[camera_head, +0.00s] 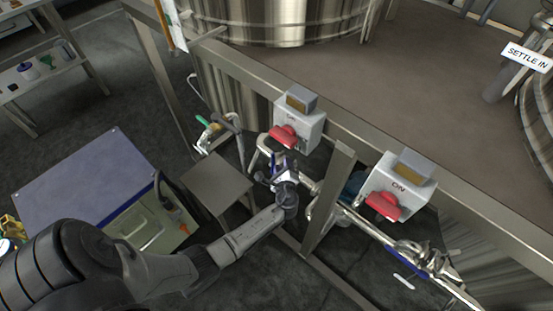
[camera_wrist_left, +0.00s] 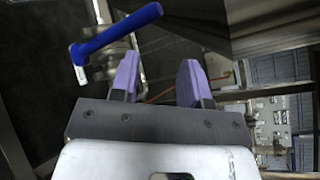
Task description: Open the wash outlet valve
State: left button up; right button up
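My left gripper (camera_head: 276,172) reaches in among the pipes below the table edge, under the left switch box. In the left wrist view its two purple fingers (camera_wrist_left: 160,78) stand apart with nothing between them. A valve with a blue lever handle (camera_wrist_left: 116,35) is just beyond and left of the fingers, apart from them in that picture. Another valve with a blue handle (camera_head: 428,270) sits on the pipe at the lower right of the head view. I see no label naming either as the wash outlet. My right gripper is not in view.
Two grey switch boxes with red knobs (camera_head: 283,136) (camera_head: 382,206) hang on the steel frame. A frame leg (camera_head: 328,200) stands right of my left gripper. A green-handled fitting (camera_head: 203,120) and a small steel stand (camera_head: 216,184) are to the left. A blue-topped cabinet (camera_head: 85,180) stands farther left.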

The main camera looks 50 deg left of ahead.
pick_arm(q)
jog(key=s+d+f+b, duration=0.2)
jog(key=s+d+f, duration=0.3)
jog(key=s, duration=0.3)
jog(key=shift+s+d+f, duration=0.15)
jog(key=shift+f, duration=0.6)
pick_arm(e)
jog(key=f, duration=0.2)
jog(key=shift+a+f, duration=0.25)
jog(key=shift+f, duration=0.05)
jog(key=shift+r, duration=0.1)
